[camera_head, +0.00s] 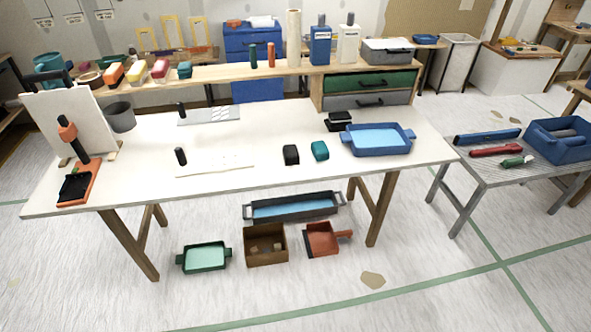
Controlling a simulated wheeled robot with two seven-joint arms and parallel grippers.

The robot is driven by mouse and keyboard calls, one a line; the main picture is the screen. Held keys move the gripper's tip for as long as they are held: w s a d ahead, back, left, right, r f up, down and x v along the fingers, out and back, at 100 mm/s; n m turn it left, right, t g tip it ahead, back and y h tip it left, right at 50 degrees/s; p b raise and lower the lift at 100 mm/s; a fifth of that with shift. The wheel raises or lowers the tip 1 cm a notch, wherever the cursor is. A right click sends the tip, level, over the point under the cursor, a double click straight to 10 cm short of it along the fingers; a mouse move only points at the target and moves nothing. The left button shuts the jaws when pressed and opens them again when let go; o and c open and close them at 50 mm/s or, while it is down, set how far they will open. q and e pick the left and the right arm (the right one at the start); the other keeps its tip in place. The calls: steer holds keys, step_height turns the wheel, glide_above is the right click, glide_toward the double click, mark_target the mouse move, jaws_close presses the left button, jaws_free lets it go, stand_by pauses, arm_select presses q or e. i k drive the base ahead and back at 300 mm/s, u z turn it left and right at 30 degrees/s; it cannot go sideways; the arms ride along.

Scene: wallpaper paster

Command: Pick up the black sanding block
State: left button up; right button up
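A small black block (291,155), which looks like the sanding block, sits on the white worktable (230,150) near its front edge, right of the middle. A teal block (320,151) of similar size stands just to its right, with a small gap. Another flat black object (339,121) lies farther back, behind the blue tray; I cannot tell exactly what it is. Neither of my grippers shows in the head view.
A blue tray (408,136) stands right of the blocks. Flat tools with black handles lie left of them. Trays and a box lie on the floor below.

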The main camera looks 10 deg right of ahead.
mark_target(291, 156)
steer(key=u, duration=0.75)
steer(key=i, duration=1.55)
steer(key=z, duration=0.75)
